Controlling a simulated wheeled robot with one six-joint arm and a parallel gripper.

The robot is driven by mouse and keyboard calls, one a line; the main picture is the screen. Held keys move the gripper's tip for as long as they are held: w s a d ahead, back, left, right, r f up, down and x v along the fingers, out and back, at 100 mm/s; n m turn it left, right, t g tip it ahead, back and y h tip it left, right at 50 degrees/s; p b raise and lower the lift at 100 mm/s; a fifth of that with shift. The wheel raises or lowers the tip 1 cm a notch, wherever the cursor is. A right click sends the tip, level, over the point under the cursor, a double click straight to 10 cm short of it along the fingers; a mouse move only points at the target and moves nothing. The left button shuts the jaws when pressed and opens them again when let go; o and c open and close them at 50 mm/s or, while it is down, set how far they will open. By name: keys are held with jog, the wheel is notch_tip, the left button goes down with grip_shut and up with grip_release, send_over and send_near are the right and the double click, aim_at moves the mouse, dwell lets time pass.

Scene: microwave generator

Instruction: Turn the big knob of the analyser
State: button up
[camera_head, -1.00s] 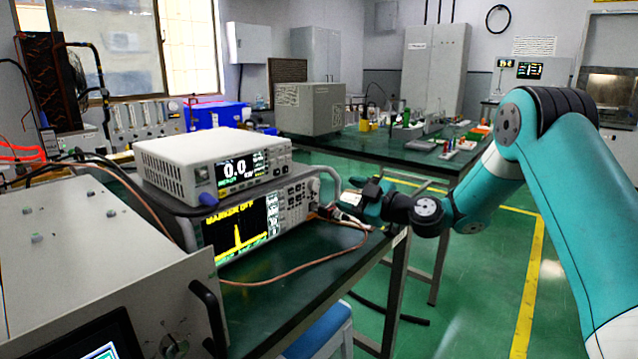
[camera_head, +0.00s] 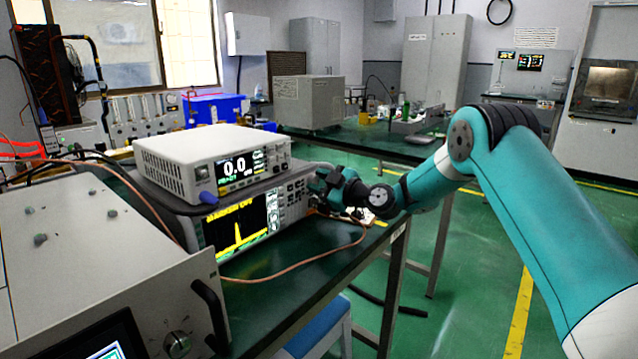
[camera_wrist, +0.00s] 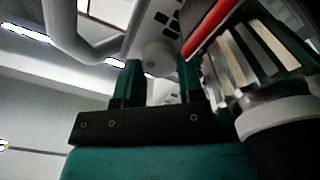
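The analyser (camera_head: 240,222) is the lower instrument on the green table, with a yellow trace on its dark screen. Its big knob is hidden behind my gripper (camera_head: 320,184) in the head view. In the wrist view a pale round knob (camera_wrist: 158,57) on the analyser's panel shows between and beyond the two dark green fingers of my gripper (camera_wrist: 160,78). The fingers are apart, one on each side of the knob in the picture. I cannot tell whether they touch it or how far they reach along it.
A white instrument reading 0.0 (camera_head: 205,160) stands above the analyser. The analyser's grey handle (camera_wrist: 75,35) is close to the left finger in the wrist view. An orange cable (camera_head: 300,262) crosses the table (camera_head: 325,272). A large grey unit (camera_head: 90,270) is front left.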

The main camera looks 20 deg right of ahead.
jog(key=shift+c, duration=1.4)
jog(key=shift+m+b, duration=0.45)
jog(key=shift+m, duration=0.35)
jog(key=o, duration=0.9)
jog(key=shift+o, duration=0.2)
jog(key=b+v, duration=0.3)
jog(key=v, duration=1.4)
jog(key=shift+s+d, duration=0.15)
jog(key=shift+s, duration=0.1)
